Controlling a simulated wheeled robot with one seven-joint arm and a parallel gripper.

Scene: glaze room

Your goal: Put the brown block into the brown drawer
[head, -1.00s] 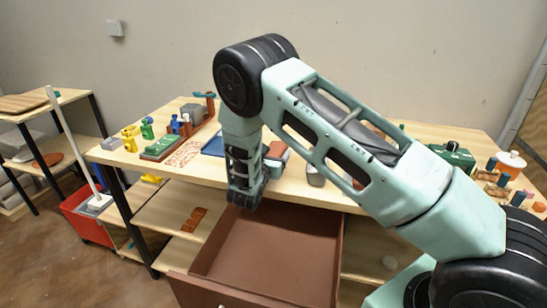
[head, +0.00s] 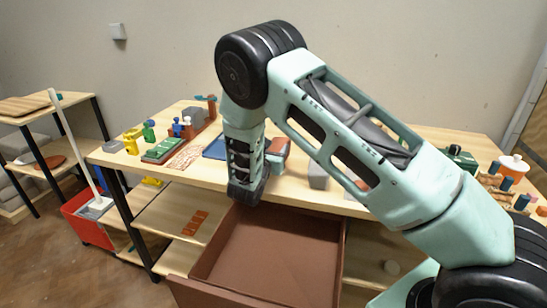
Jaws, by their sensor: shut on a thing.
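The brown drawer (head: 270,262) is pulled well out from under the table, and its inside looks empty where I can see it. My gripper (head: 246,192) points down over the back left part of the drawer, close to the table's front edge. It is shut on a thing. The fingertips and what they hold are hidden behind the dark gripper body. I take the held thing to be the brown block, which I cannot make out elsewhere.
The wooden table (head: 345,200) behind the drawer carries a red-brown and teal object (head: 277,150), a grey block (head: 318,176) and a green toy (head: 163,150). Orange-brown pieces (head: 195,222) lie on the shelf below. A red bin (head: 88,222) stands at the left.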

